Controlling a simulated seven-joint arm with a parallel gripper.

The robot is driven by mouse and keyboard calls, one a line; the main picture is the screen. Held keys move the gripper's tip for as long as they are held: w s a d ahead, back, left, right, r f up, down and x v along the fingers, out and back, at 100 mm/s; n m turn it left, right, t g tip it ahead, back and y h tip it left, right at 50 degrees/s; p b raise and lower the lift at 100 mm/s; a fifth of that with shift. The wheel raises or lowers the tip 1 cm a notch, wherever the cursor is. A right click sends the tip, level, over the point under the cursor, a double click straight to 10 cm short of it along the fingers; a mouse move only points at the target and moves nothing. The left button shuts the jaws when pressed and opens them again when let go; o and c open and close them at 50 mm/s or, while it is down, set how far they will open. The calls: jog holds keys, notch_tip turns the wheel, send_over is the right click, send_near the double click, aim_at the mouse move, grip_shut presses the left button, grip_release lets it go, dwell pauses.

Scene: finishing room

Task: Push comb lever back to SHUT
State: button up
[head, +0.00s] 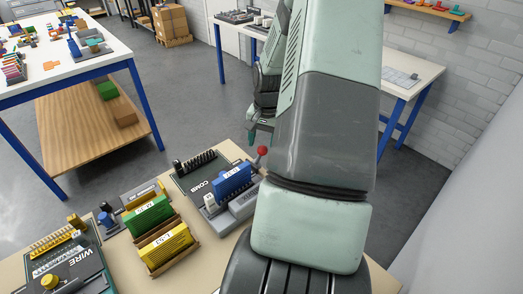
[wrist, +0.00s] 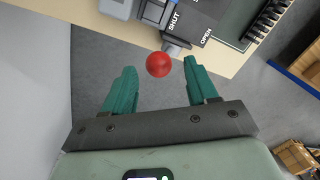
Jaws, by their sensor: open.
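The comb machine (head: 190,184) is a dark grey unit marked COMB on the table, with a blue block on it. Its lever ends in a red ball (head: 262,151), which also shows in the wrist view (wrist: 159,64). In the wrist view the labels SHUT (wrist: 174,20) and OPEN (wrist: 206,37) sit on the machine above the ball. The lever's short stem meets the machine near these labels; I cannot tell its exact setting. My gripper (wrist: 159,66) is open, with the ball in the gap at its fingertips, and no clear contact shows. In the head view my arm hides most of the gripper.
Green (head: 149,215) and yellow (head: 166,246) stacks stand in holders left of the comb machine. A WIRE machine (head: 80,270) is at the near left. Bare floor lies beyond the table edge, under the gripper. A white side table (head: 412,65) stands behind.

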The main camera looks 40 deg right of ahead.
aim_at(262, 147)
jog(key=shift+w+a+f, duration=0.1)
jog(key=shift+f, duration=1)
jog(key=shift+w+f, duration=0.1)
jog(key=shift+f, duration=0.95)
jog(key=shift+c, duration=0.5)
grip_shut()
